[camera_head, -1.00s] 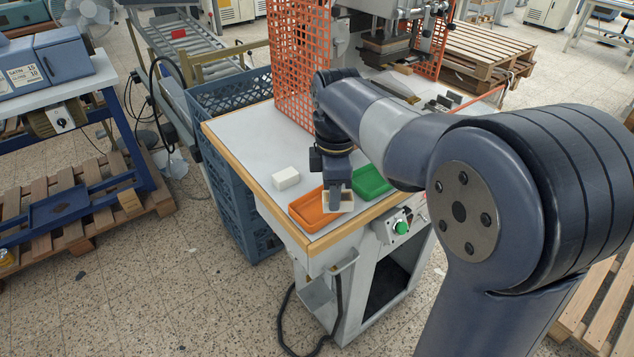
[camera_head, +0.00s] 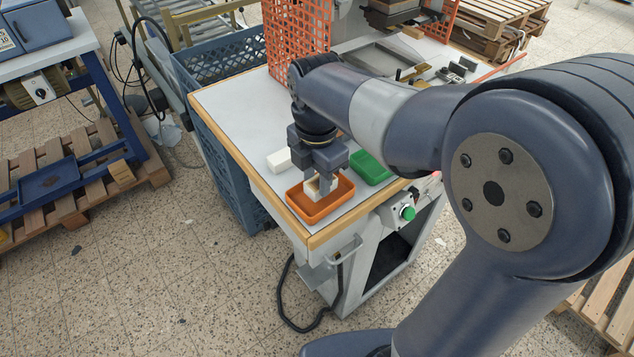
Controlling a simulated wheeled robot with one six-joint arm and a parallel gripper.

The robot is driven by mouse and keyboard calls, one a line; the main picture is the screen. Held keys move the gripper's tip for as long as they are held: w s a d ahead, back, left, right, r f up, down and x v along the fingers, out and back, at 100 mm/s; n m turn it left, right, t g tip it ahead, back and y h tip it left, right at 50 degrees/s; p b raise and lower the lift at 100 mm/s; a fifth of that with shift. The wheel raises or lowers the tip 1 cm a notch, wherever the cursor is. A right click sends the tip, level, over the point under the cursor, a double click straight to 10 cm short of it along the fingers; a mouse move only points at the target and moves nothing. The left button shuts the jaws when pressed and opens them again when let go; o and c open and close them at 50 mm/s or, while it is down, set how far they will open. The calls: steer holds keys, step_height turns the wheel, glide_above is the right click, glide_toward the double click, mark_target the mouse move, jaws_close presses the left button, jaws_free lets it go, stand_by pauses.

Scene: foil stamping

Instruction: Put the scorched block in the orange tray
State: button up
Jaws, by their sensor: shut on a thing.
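My gripper (camera_head: 322,188) points down over the orange tray (camera_head: 300,213) and is shut on a cream-coloured block (camera_head: 312,191). The block is at the tray's inner area, partly hidden by the fingers. I cannot tell whether it touches the tray floor. Any scorch mark on it is too small to make out clearly. The orange tray lies at the front edge of the grey table.
A plain white block (camera_head: 279,160) lies on the table just behind the orange tray. A green tray (camera_head: 370,167) is to the right, partly behind my arm. An orange mesh guard (camera_head: 297,40) and a press stand at the back. The table's left part (camera_head: 235,108) is clear.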

mark_target(317, 183)
steer(key=shift+f, duration=1.15)
steer(key=shift+f, duration=0.1)
steer(key=o, duration=0.7)
step_height(317, 183, up, 12)
